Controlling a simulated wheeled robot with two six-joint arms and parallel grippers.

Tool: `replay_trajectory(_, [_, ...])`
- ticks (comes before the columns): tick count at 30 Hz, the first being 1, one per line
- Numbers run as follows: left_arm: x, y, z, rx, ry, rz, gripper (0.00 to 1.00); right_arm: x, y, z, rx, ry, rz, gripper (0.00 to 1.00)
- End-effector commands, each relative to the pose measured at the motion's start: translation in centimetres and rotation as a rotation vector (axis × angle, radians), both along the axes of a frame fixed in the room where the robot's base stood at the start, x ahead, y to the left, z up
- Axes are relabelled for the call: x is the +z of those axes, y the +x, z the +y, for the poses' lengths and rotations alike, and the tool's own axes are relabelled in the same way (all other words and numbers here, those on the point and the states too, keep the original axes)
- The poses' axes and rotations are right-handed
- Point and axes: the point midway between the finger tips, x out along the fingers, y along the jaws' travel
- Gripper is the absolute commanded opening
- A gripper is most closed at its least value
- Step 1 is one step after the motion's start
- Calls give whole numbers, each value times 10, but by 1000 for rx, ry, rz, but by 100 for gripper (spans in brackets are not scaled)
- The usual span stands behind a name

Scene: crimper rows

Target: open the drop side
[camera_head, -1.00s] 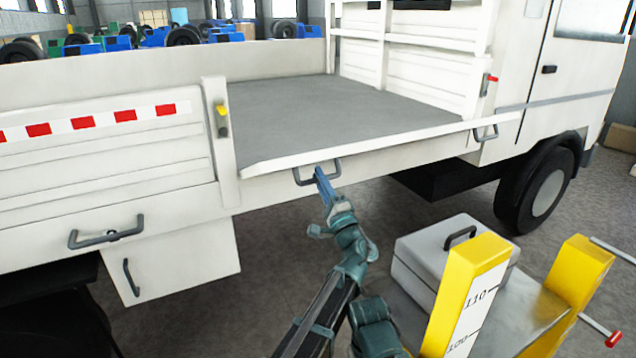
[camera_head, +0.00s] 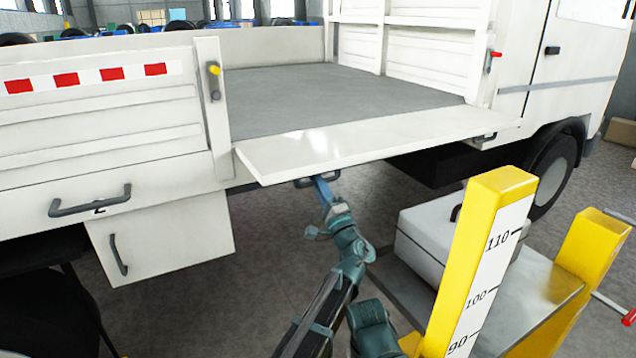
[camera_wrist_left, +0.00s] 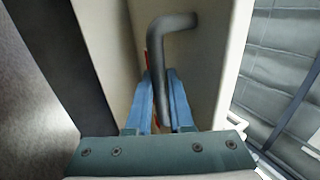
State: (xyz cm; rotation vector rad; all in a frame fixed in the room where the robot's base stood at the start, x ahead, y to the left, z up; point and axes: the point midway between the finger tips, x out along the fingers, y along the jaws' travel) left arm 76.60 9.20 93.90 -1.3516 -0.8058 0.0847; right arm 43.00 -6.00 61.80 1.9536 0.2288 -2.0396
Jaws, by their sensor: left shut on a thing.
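The drop side (camera_head: 375,140) of the white truck bed (camera_head: 290,100) leans outward, its pale inner face tilted up to the head camera. Its dark handle (camera_head: 302,183) shows just below its outer edge. My left gripper (camera_head: 321,184) is at this handle, beneath the panel edge. In the left wrist view, the blue fingers of my left gripper (camera_wrist_left: 161,88) are shut on the grey bent handle (camera_wrist_left: 172,24), with the white panel behind it. A second handle (camera_head: 484,137) sits under the panel's far right end. My right gripper is out of view.
A post with a yellow-tipped latch (camera_head: 214,70) stands left of the drop side; a red-tipped latch (camera_head: 495,54) is at right. A cart with a yellow marked post (camera_head: 487,240) and a white box (camera_head: 425,235) stands close right of my arm. The floor (camera_head: 215,310) at left front is clear.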

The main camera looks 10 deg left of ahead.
Motion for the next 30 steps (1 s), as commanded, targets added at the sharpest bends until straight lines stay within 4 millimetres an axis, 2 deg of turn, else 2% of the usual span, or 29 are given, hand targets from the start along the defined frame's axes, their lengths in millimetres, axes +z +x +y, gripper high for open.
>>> replay_trajectory(10, [0, -1, 0, 1, 3, -1, 0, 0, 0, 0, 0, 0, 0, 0])
replay_trajectory(11, [0, -1, 0, 1, 3, -1, 23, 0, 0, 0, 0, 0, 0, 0])
replay_trajectory(15, [0, -1, 0, 0, 2, -1, 48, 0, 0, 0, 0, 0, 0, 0])
replay_trajectory(30, [6, -1, -1, 0, 4, -1, 49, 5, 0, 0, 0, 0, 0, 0])
